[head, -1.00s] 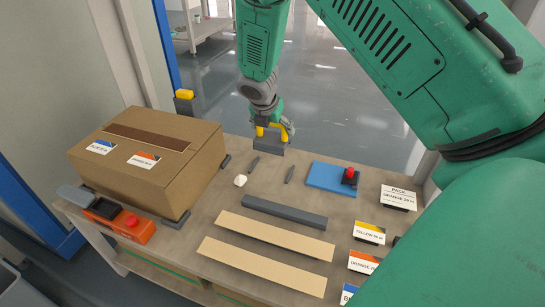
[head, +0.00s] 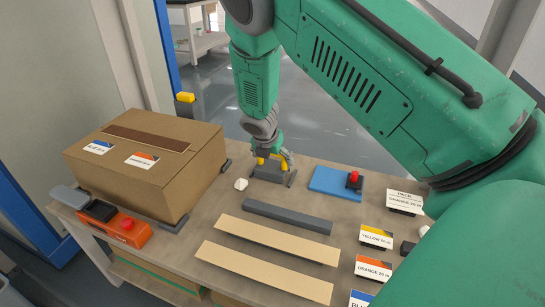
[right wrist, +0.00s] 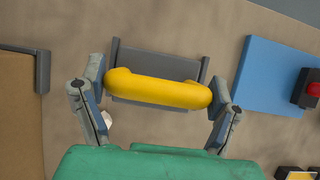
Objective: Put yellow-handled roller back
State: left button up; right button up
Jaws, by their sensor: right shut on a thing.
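The yellow-handled roller (right wrist: 158,88) is in the grip of my right gripper (head: 271,157). In the right wrist view its yellow handle lies lengthwise between the two fingers, one at each end. Its grey body (right wrist: 155,75) is beyond the handle, between two dark grey rails (right wrist: 115,58) and (right wrist: 204,70) on the table. In the head view the roller sits low at the table's far edge, between these rails. Whether its underside touches the table cannot be told. My left gripper is not in view.
A cardboard box (head: 150,165) stands at left, an orange-and-grey tool (head: 115,228) before it. A blue plate (head: 335,183) and red button (head: 354,177) are right of the roller. A white piece (head: 241,184), grey bar (head: 285,216), tan strips (head: 275,240) and label cards (head: 374,268) lie nearer.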

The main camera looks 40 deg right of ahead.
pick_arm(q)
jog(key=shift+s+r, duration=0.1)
pick_arm(e)
jog(key=shift+s+d+f, duration=0.1)
jog(key=shift+s+f, duration=0.05)
jog(key=shift+f, duration=0.1)
jog(key=shift+s+f, duration=0.1)
jog(key=shift+f, duration=0.1)
jog(key=o, duration=1.4)
jog(key=shift+f, duration=0.1)
jog(key=shift+o, duration=0.7)
jog(key=shift+d+f, duration=0.1)
jog(key=shift+f, duration=0.15)
jog(key=shift+d+f, duration=0.1)
jog(key=shift+d, duration=0.2)
jog(key=shift+w+r, duration=0.2)
jog(key=shift+r, duration=0.4)
pick_arm(q)
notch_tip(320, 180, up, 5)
jog(key=p, duration=0.4)
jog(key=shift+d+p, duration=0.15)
jog(key=shift+p, duration=0.25)
pick_arm(e)
jog(key=v, duration=1.2)
jog(key=shift+a+r, duration=0.3)
